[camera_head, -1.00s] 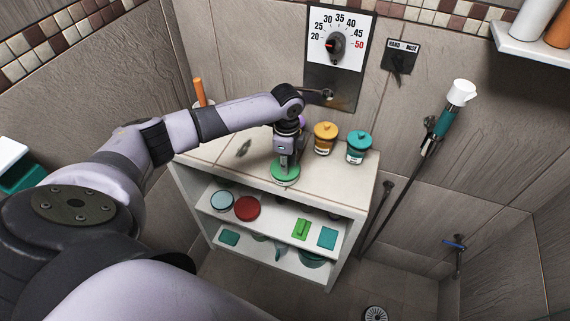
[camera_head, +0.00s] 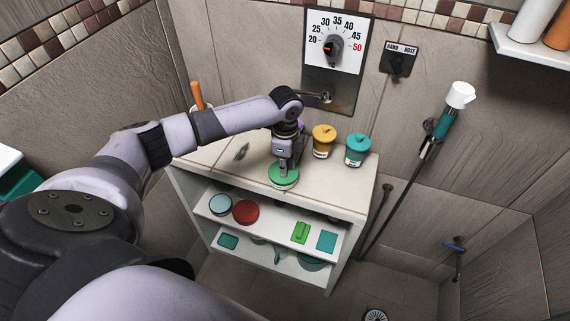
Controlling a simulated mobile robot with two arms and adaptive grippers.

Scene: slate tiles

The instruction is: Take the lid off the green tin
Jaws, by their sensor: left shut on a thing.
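The green tin (camera_head: 284,185) stands on the white top of the shelf unit, near its front edge. Its round green lid (camera_head: 276,178) sits over a pale lower part. My left gripper (camera_head: 284,169) points straight down onto the middle of the lid and is shut on it. The fingertips and the part of the lid they hold are too small to make out. I cannot tell whether there is any gap between lid and tin. My right gripper is not in view.
A yellow jar (camera_head: 323,143) and a teal jar (camera_head: 357,150) stand behind and right of the green tin. A purple thing is mostly hidden behind my gripper. An orange-handled item (camera_head: 197,95) is at the back left. The shelf top (camera_head: 335,182) is clear to the tin's right.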

